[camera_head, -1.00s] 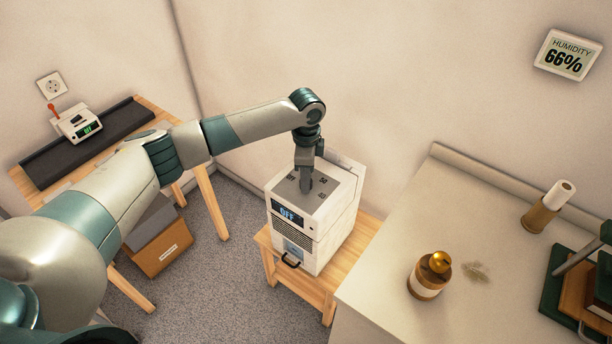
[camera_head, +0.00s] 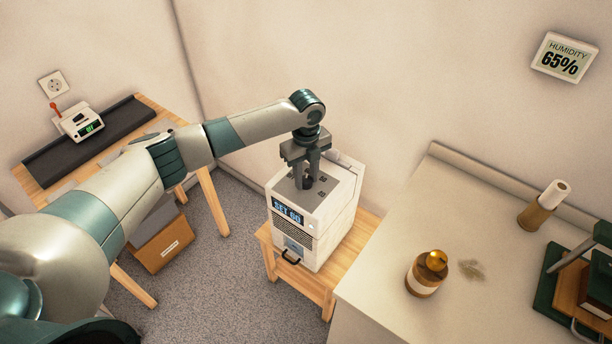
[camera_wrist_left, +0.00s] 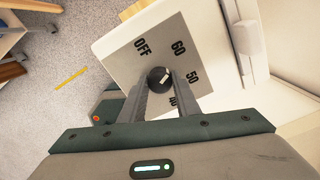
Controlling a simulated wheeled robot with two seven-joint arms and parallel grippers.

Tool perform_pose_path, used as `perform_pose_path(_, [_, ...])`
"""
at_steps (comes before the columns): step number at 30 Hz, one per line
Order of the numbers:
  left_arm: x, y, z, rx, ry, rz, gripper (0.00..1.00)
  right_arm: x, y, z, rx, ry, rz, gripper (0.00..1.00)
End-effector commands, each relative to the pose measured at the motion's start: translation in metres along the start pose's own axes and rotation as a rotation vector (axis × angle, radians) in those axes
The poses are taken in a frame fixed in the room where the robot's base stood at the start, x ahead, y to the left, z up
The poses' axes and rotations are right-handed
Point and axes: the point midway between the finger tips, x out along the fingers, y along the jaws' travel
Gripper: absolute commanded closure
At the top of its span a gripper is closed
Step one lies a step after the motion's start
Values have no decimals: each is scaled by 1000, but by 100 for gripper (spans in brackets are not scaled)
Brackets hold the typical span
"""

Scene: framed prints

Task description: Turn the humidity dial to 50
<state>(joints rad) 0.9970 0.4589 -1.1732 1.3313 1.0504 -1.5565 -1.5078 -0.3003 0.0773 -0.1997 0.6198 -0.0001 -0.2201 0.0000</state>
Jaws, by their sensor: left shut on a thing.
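The white humidity unit (camera_head: 338,222) stands on a small wooden stool, and its front display (camera_head: 287,212) reads SET 60. The wrist view shows its top panel (camera_wrist_left: 140,72) with the labels OFF, 60, 50 and one partly hidden by a finger. The round black dial (camera_wrist_left: 158,78) has a short white mark. My left gripper (camera_head: 306,184) points down onto the panel and is shut on the dial, one finger on each side. It also shows in the wrist view (camera_wrist_left: 164,84). My right gripper is not in view.
A wall display (camera_head: 565,57) reads HUMIDITY 65%. A light counter (camera_head: 390,265) at the right holds a brown jar (camera_head: 427,273) and a paper-like roll (camera_head: 543,205). A wooden table with a dark mat (camera_head: 90,140) and a cardboard box (camera_head: 163,248) are at the left.

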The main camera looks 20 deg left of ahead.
Motion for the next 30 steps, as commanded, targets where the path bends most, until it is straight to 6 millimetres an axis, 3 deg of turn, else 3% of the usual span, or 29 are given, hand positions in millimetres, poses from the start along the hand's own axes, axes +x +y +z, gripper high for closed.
perform_pose_path(21, [-1, -1, 1, 673, -3, -3, 93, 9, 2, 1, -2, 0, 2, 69])
perform_pose_path(30, [-1, -1, 1, 872, -2, -2, 93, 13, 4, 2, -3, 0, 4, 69])
